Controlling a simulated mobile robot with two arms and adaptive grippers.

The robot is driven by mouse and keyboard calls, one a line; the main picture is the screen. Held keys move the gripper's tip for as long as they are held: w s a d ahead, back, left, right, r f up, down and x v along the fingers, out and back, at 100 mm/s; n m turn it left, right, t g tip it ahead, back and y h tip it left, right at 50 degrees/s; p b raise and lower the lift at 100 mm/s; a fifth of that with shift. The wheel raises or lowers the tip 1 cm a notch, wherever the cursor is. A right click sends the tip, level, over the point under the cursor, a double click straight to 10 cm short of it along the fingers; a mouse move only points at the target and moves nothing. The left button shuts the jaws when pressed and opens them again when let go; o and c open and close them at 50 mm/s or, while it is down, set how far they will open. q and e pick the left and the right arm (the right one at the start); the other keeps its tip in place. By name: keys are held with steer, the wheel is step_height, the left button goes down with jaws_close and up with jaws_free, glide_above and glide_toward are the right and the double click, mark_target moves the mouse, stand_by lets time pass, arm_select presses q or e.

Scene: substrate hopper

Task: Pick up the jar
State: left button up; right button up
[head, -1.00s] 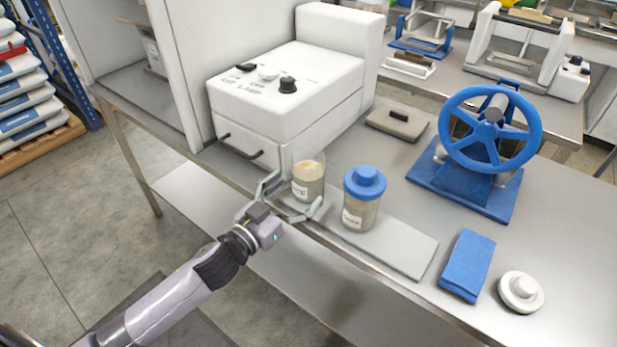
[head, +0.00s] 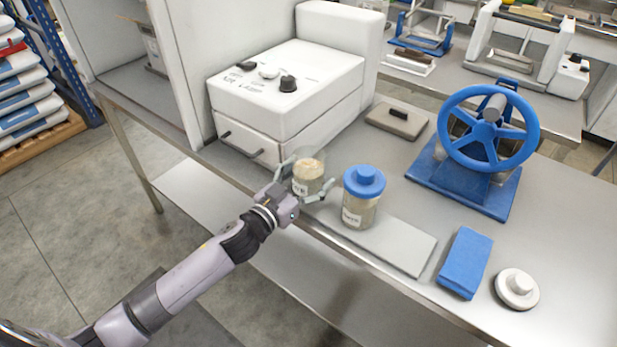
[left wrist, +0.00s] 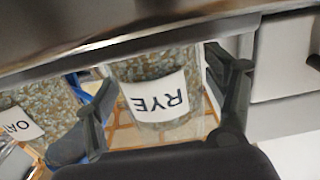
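An open glass jar (head: 309,178) with pale grainy contents stands upright at the bench's front edge. In the left wrist view the jar (left wrist: 155,88) appears upside down, with a white label reading RYE. My left gripper (head: 306,180) is open, with one finger on each side of this jar. In the wrist view its fingers (left wrist: 160,85) flank the jar, with narrow gaps visible. A second jar (head: 360,208) with a blue lid (head: 364,181) stands just right; its label in the wrist view (left wrist: 18,128) starts with OA. My right gripper is not in view.
A white machine with knobs (head: 285,90) stands behind the jars. A grey mat (head: 398,248), blue cloth (head: 466,262) and white lid (head: 517,287) lie to the right. A blue handwheel device (head: 470,180) stands farther back. A flat grey block (head: 396,122) lies behind the jars.

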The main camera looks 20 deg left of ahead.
arm_select(q)
steer(key=c, duration=1.3)
steer(key=shift+o, duration=0.2)
steer(key=shift+r, duration=0.1)
steer(key=shift+r, duration=0.4)
step_height(320, 180, up, 19)
steer(key=p, duration=0.2)
steer(key=shift+p, duration=0.3)
